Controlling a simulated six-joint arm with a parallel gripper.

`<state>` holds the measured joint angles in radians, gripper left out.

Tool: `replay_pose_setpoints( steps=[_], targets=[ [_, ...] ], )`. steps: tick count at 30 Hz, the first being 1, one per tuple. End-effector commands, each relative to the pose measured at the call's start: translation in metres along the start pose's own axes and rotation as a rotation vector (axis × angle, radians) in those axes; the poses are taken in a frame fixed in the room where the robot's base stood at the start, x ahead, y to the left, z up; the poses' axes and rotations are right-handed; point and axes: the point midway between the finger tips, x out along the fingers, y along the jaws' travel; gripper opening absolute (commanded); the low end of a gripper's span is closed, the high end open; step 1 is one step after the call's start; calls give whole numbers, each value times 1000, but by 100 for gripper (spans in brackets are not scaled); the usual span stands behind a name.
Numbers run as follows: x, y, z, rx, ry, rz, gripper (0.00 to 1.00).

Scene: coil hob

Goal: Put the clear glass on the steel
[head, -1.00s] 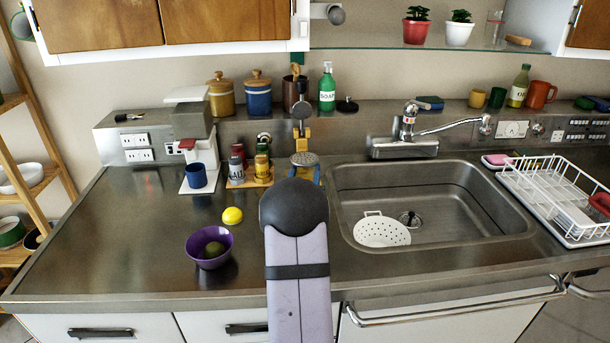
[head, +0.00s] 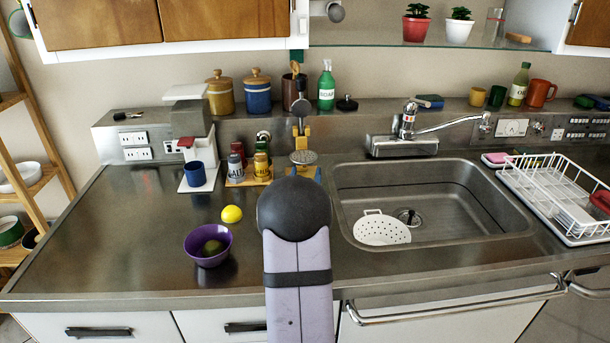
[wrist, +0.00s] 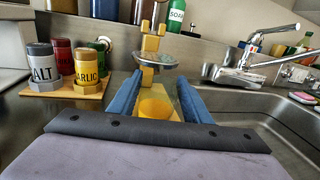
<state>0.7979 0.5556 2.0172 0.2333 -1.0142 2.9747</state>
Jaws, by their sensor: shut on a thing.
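My gripper (wrist: 157,98) shows in the wrist view as two blue fingers held apart, low over the counter left of the sink. They are shut on a round, amber-looking thing (wrist: 157,107). Its edges are unclear, and I cannot tell whether it is clear glass. In the head view my arm hides most of the gripper. A clear glass (head: 495,25) stands on the glass shelf at upper right. The steel counter (head: 120,235) is bare at left. A yellow stand with a round metal plate (wrist: 168,57) is just beyond the fingers.
Spice jars (wrist: 88,70) stand on a board left of my gripper. The sink (head: 440,190), holding a white strainer (head: 381,229), is to the right. A purple bowl (head: 207,246) and a lemon (head: 231,214) are on the front counter. A dish rack (head: 560,190) stands far right.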

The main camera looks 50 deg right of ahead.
Motion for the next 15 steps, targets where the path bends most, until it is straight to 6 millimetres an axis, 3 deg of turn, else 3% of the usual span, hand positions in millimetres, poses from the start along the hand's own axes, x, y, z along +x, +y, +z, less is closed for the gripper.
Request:
replay_pose_setpoints(
  steps=[15],
  targets=[
    [-23,-5,1,1,-3,0,19]
  ],
)
